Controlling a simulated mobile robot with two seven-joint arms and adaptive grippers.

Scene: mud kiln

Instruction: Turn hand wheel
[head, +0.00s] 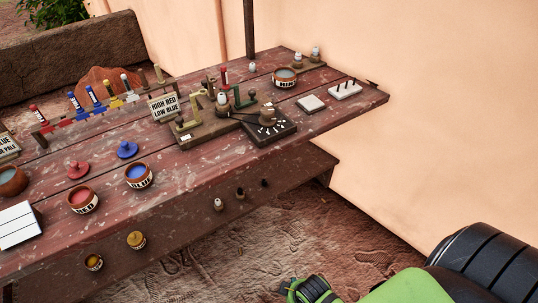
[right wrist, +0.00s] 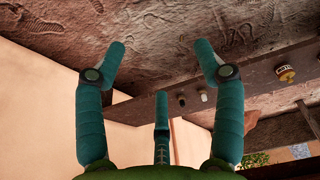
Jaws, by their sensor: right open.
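A small brown round knob or wheel (head: 267,116) sits on a dark square plate (head: 258,136) with white marks, near the right part of the bench top. It is the likeliest hand wheel, but it is too small to be sure. A wooden fixture with brass-coloured and green upright parts (head: 208,124) adjoins it on the left. My right gripper (right wrist: 158,58) is open and empty, its teal fingers spread below bench height. In the head view only part of it (head: 312,290) shows at the bottom edge, well apart from the wheel. My left gripper is out of view.
The red-brown bench (head: 195,165) holds a sign (head: 164,107), a blue bowl (head: 139,175), a red bowl (head: 83,199), a grey bowl (head: 285,76) and a row of coloured tubes. A plaster wall (head: 440,110) stands behind. The dirt floor in front is clear.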

